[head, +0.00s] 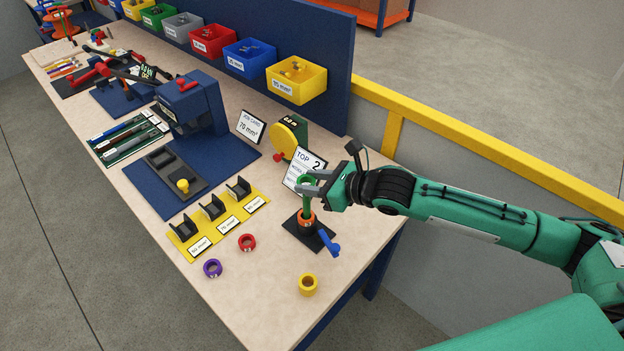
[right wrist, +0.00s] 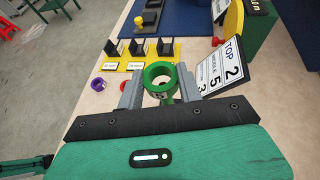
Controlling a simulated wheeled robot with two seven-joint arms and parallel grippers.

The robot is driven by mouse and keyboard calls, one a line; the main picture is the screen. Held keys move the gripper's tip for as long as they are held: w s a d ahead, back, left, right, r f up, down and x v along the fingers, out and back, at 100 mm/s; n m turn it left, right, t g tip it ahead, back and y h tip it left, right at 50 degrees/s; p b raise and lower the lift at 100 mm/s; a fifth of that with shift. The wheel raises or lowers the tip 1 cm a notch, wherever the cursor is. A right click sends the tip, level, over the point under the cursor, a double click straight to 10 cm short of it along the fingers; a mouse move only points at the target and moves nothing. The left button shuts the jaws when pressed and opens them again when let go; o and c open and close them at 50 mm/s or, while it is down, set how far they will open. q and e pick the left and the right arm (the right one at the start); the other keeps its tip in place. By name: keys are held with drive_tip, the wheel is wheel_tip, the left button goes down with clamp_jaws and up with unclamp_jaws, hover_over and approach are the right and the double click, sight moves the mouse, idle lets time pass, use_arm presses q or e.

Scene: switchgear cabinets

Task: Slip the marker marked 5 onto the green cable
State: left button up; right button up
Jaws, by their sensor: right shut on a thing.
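My right gripper (head: 310,183) is shut on a green ring marker (right wrist: 158,70), which shows between its two fingers in the right wrist view; I cannot read its number. The green cable (head: 306,203) stands upright from a black base with a blue lever (head: 329,242). An orange ring marker (head: 306,218) sits around the cable's lower part. The green ring is at the cable's top end; I cannot tell whether the cable is inside it. A card (right wrist: 222,70) beside it reads TOP 2, 5 in the middle and 3 at the bottom. My left gripper is out of view.
Loose purple (head: 212,268), red (head: 247,242) and yellow (head: 307,284) rings lie on the table's near part. A yellow rack (head: 222,228) with black holders is left of the cable stand. Several coloured bins line the back. A green tape-like dispenser (head: 291,138) stands behind the card.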

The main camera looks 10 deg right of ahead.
drive_tip(key=shift+f+b, duration=1.2)
drive_tip(key=shift+f, duration=1.1)
drive_tip(key=o, duration=1)
drive_tip(key=shift+d, duration=0.1)
drive_tip(key=shift+b+v, duration=1.55)
drive_tip(key=shift+v, duration=5.3)
